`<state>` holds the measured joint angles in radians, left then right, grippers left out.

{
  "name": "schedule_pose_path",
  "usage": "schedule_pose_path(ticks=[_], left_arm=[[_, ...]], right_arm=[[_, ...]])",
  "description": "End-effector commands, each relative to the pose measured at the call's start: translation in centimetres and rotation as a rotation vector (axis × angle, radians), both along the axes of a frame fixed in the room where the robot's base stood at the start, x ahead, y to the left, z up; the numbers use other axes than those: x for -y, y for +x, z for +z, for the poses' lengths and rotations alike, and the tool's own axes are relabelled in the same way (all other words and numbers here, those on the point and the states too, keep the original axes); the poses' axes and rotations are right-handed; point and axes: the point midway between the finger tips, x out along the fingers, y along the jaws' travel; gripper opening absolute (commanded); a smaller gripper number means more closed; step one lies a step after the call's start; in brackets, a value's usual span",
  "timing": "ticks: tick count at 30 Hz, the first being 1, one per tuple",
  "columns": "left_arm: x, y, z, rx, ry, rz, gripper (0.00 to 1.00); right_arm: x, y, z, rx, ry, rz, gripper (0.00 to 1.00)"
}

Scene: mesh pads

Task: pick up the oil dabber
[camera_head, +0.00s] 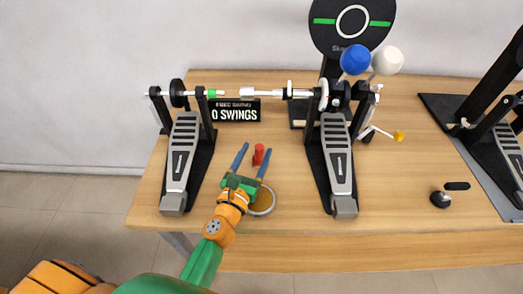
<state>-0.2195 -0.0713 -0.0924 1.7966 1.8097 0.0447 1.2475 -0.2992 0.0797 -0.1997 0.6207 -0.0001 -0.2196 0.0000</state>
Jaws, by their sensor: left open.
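A small red upright piece (258,154), which looks like the oil dabber, stands on the wooden table (400,215) between the two pedals. My left gripper (256,149) comes in from the lower left with its two blue fingers spread. In the picture the red piece shows between the fingertips. I cannot tell whether either finger touches it. The fingers hold nothing that I can see. My right gripper is not in view.
A round tan-topped dish (265,203) sits partly behind my gripper. A left pedal (180,160) and a middle pedal (337,165) flank the spot. A black sign (235,112) stands behind. A dark knob (440,200) lies at right. The table's front right is mostly clear.

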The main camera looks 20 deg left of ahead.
Motion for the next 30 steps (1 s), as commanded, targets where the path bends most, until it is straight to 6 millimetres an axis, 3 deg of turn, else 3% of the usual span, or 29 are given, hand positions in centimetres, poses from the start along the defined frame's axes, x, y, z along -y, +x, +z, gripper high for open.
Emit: schedule_pose_path(ticks=[6, 14, 22, 30], left_arm=[[0.6, 4.2, 0.0, 0.003, 0.004, -0.002, 0.65], [0.6, 4.9, 0.0, 0.001, 0.004, -0.002, 0.65], [0.6, 4.9, 0.0, 0.001, 0.005, -0.003, 0.0], [0.6, 4.8, 0.0, 0.001, 0.005, -0.003, 0.0]], right_arm=[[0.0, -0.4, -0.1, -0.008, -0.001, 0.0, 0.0], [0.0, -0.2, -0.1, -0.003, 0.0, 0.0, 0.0], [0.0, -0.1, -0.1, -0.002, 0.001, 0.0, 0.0], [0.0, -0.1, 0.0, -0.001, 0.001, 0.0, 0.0]])
